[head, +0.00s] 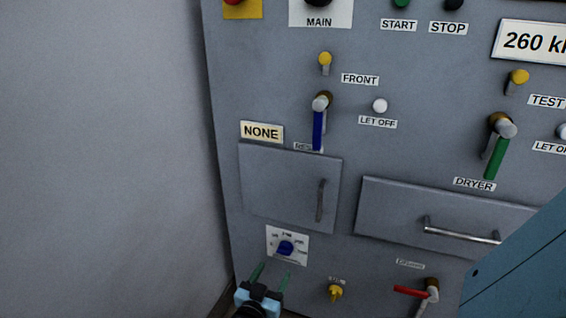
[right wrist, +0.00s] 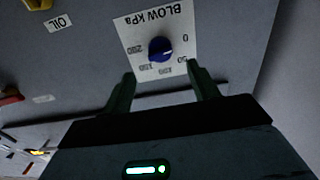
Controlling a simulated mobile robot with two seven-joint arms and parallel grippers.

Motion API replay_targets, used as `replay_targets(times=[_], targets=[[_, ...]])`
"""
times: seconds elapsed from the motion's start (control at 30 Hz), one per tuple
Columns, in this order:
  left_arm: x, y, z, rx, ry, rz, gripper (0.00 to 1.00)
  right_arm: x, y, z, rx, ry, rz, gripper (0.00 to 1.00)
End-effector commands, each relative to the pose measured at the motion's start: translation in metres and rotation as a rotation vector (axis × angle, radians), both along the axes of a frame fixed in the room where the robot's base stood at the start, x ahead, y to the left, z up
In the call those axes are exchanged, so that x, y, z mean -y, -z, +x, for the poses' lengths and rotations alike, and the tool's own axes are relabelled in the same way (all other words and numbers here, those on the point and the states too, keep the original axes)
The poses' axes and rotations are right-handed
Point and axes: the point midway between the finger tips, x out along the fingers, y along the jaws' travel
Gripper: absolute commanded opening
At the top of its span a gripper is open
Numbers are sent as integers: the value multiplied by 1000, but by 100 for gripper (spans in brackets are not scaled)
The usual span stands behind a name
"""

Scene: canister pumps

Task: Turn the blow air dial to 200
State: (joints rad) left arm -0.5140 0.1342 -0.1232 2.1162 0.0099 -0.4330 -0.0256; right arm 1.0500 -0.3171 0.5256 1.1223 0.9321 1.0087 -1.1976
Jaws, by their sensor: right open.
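The blow air dial is a blue knob (head: 285,248) on a small white plate (head: 299,258) low on the grey panel. In the right wrist view the knob (right wrist: 161,49) shows upside down on its plate (right wrist: 130,28), marked BLOW kPa with a scale from 0 to 200. I cannot tell for sure which mark the knob points to. My right gripper (head: 271,272) is open and empty, just below the dial in the head view. In the right wrist view its fingers (right wrist: 160,75) are spread to either side, short of the knob and apart from it. My left gripper is not in view.
A drawer door (head: 285,185) with a vertical handle is above the dial. A yellow knob (head: 335,292) and a red-handled valve (head: 411,291) are to its right. A wider drawer (head: 390,215) is at right. A plain grey wall (head: 100,150) lies left of the panel.

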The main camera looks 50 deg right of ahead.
Motion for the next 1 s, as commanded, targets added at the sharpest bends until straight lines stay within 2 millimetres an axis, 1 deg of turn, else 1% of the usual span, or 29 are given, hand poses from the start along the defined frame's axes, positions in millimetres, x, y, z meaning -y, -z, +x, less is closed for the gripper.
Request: replay_targets(times=[0.17, 0.3, 0.5, 0.7, 0.93, 0.97, 1.0], targets=[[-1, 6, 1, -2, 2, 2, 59, 18, 1, 5, 1, 1, -4, 60], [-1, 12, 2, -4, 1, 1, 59, 39, 1, 11, 1, 0, -5, 60], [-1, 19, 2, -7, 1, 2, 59, 64, 1, 18, 1, -1, -4, 60], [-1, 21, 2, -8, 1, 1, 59, 74, 0, 21, 1, -2, -3, 60], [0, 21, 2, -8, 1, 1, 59, 74, -1, 21, 2, -2, -3, 60], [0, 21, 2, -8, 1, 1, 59, 74, -1, 21, 2, -2, -3, 59], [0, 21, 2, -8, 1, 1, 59, 74, -1, 21, 2, -2, -3, 53]])
